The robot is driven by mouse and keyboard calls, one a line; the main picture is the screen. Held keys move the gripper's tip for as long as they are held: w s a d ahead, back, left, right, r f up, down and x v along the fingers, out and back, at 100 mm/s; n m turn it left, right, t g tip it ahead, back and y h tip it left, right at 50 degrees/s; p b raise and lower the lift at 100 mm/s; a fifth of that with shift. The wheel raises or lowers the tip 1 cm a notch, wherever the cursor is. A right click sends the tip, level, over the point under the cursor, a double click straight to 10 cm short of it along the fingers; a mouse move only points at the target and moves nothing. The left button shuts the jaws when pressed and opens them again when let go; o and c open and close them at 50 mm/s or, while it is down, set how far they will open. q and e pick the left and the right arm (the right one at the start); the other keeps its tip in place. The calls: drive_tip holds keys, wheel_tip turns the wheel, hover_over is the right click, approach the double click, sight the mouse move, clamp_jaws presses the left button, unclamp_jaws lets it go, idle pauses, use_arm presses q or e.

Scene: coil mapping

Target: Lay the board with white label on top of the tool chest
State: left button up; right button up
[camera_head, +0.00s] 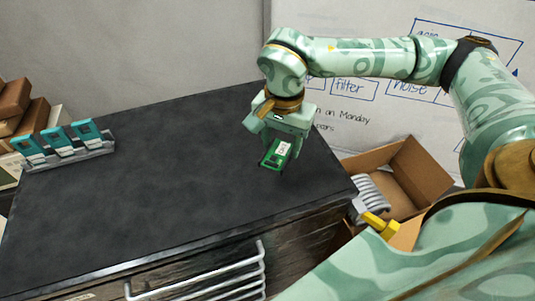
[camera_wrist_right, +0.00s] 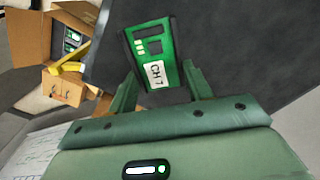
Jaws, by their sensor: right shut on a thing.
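The green board with a white label (camera_head: 277,152) is in my right gripper (camera_head: 279,148), above the right part of the dark top of the tool chest (camera_head: 150,185). In the right wrist view the board (camera_wrist_right: 152,52) sits between the two fingers of my right gripper (camera_wrist_right: 160,90), and its label reads "CH 7". The gripper is shut on it. Whether the board's lower end touches the chest top cannot be told. My left gripper is in neither view.
A rack (camera_head: 68,153) with several teal-topped pieces stands at the left end of the chest top. Brown boxes (camera_head: 22,108) are stacked beyond it. An open cardboard box (camera_head: 421,171) with a yellow item (camera_head: 378,223) is right of the chest. The middle of the top is clear.

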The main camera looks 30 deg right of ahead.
sight(275, 142)
drive_tip(key=w+f, duration=0.2)
drive_tip(key=f, duration=0.1)
drive_tip(key=shift+a, duration=0.15)
drive_tip(key=shift+w+f, duration=0.4)
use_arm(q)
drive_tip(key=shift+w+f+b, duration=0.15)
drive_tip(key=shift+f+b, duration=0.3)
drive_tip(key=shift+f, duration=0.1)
use_arm(e)
drive_tip(key=shift+w+a+f, duration=0.1)
drive_tip(key=shift+w+f, duration=0.05)
drive_tip(key=shift+f, duration=0.8)
drive_tip(key=shift+w+f, duration=0.1)
drive_tip(key=shift+f, duration=0.8)
drive_tip(key=o, duration=1)
drive_tip(key=shift+f, duration=0.1)
drive_tip(key=shift+c, duration=0.2)
use_arm(q)
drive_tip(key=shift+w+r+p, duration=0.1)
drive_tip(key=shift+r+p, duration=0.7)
drive_tip(key=shift+p, duration=0.05)
use_arm(e)
wheel_tip(275, 142, up, 12)
drive_tip(key=shift+r, duration=0.2)
